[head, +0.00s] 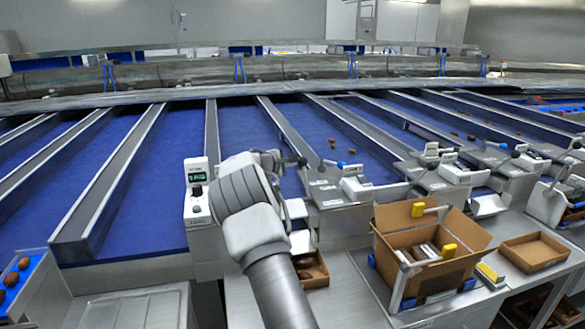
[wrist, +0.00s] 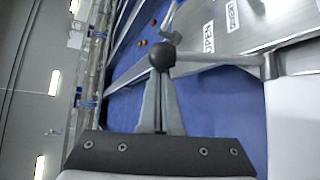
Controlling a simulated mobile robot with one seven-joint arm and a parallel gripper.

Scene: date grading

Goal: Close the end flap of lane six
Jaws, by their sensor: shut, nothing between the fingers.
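In the wrist view my gripper (wrist: 160,85) is shut, its two fingers together with nothing between them. A black ball knob (wrist: 162,56) on a grey lever (wrist: 215,58) lies right at the fingertips; I cannot tell whether they touch it. Behind it is a metal plate (wrist: 250,28) with white labels, one seeming to read OPEN. No lane number is readable, and my arm hides part of this lane end.
A grey control box (head: 197,190) with a green display stands left of my arm. An open carton (head: 425,255) with yellow-capped items, a shallow tray (head: 535,250) and a small box (head: 312,270) are on the front bench. More lane ends with levers (head: 455,170) extend right.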

